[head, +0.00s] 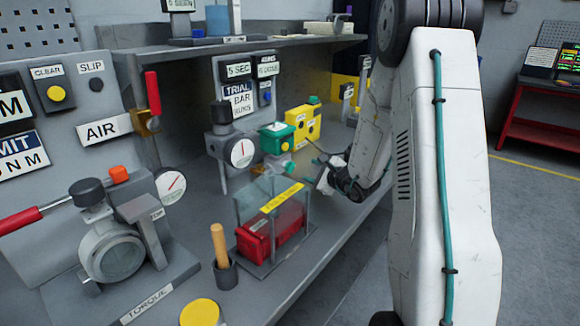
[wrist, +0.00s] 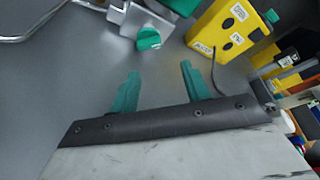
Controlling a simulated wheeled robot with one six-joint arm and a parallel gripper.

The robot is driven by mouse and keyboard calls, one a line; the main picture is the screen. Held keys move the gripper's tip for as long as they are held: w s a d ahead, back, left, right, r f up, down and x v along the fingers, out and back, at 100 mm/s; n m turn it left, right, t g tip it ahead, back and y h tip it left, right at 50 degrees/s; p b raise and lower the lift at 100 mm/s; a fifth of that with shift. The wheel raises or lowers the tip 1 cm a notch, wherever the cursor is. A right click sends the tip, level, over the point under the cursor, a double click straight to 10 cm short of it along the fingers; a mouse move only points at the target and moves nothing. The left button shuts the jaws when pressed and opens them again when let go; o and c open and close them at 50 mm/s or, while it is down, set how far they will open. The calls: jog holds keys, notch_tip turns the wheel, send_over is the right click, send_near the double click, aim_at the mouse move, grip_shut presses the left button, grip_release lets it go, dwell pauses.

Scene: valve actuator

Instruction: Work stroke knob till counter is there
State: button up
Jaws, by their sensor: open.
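My gripper (wrist: 160,70) is open and empty, its two teal fingers apart over the grey bench. A small teal knob (wrist: 149,39) on a light grey body lies just beyond the fingertips, apart from them. In the head view, a green-topped unit (head: 277,138) stands by the yellow box (head: 303,125), with my gripper (head: 328,178) to its right. I cannot tell which knob is labelled stroke.
A clear guard with a yellow strip (head: 281,198) over a red block (head: 262,240) stands in front of the unit. A round gauge (head: 240,151) is to its left. A wooden-handled tool (head: 218,243) stands nearer. The bench's front edge runs beneath my arm. A cable hangs from the yellow box.

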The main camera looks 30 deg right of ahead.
aim_at(293, 168)
jog(key=w+a, duration=0.1)
jog(key=w, duration=0.1)
jog(key=w+f, duration=0.1)
jog(key=w, duration=0.2)
jog(key=w+a, duration=0.1)
jog(key=w, duration=0.1)
jog(key=shift+w+a+f, duration=0.15)
jog(key=shift+a+f, duration=0.15)
jog(key=shift+f, duration=0.1)
jog(key=c, duration=0.7)
jog(key=shift+d, duration=0.4)
jog(key=shift+a, duration=0.2)
